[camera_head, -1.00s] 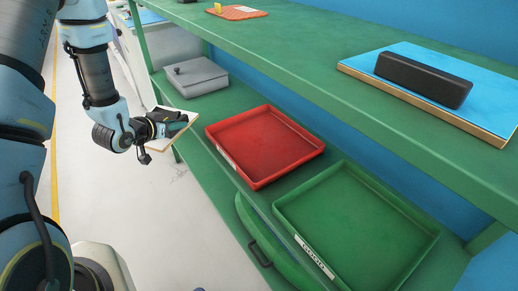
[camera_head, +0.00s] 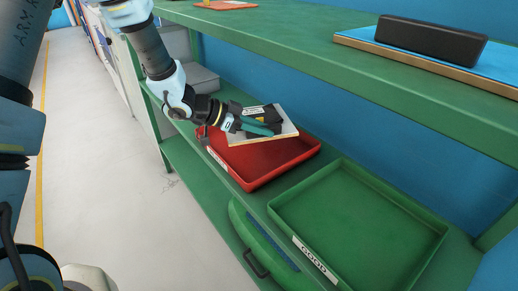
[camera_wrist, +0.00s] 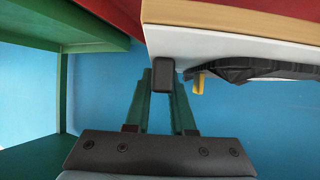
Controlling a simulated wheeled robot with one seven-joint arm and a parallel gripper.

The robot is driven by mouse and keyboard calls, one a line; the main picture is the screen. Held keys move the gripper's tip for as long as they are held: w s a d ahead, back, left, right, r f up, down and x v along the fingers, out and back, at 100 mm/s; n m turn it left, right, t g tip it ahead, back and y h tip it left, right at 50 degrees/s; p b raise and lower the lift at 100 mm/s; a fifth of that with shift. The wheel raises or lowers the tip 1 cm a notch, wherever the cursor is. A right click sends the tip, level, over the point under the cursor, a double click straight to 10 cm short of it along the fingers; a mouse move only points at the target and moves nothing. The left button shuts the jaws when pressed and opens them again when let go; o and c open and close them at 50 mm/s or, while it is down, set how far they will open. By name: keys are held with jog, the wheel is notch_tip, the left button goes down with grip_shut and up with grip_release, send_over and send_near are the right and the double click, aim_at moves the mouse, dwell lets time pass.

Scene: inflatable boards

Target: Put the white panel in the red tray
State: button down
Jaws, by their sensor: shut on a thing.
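The white panel (camera_head: 288,131) has a tan edge and a black part on its face. My gripper (camera_head: 270,127) is shut on it and holds it tilted over the back left part of the red tray (camera_head: 262,175). The panel hides some of the tray; I cannot tell whether the two touch. A strip of red shows at the top of that view.
A green tray (camera_head: 365,230) labelled GOOD stands empty beside the red tray. A green upper shelf (camera_head: 330,85) runs above and behind, bearing a black box (camera_head: 430,43) on a blue board (camera_head: 490,70). A grey box (camera_head: 200,82) stands behind my wrist.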

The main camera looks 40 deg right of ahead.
aim_at(262, 159)
notch_tip(262, 159, down, 7)
jog(key=shift+f, duration=0.15)
jog(key=shift+f, duration=0.1)
dwell(0.3)
jog(key=c, duration=0.8)
grip_release()
jog(key=shift+o, duration=0.2)
jog(key=v, duration=1.2)
jog(key=shift+a, duration=0.1)
